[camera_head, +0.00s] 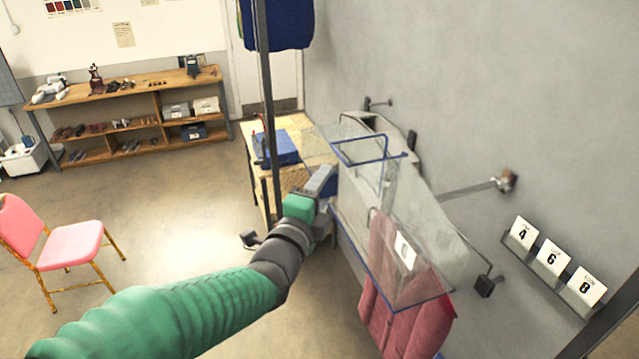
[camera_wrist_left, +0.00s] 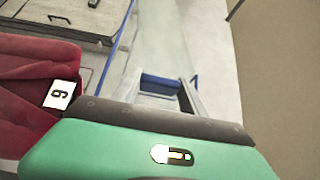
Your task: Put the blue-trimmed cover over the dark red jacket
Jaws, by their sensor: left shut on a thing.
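The clear cover with blue trim (camera_head: 425,215) hangs at centre right in the head view. The dark red jacket (camera_head: 415,335) shows through its lower part and below it; whether the cover is around the jacket or only in front, I cannot tell. A white tag is on the jacket. My left gripper (camera_head: 326,184) is shut on the cover at its left side. In the left wrist view, a blue strip (camera_wrist_left: 160,82) lies between the fingers, and the jacket (camera_wrist_left: 35,90) with its numbered tag is at left, apart from the gripper. My right gripper is not in view.
A wall-mounted rail bracket (camera_head: 470,190) and numbered cards (camera_head: 552,257) are on the right wall. A dark upright pole (camera_head: 267,100) stands left of the cover. A wooden table (camera_head: 292,122) holds a blue box (camera_head: 280,147). A pink chair (camera_head: 65,243) stands left; the floor between is clear.

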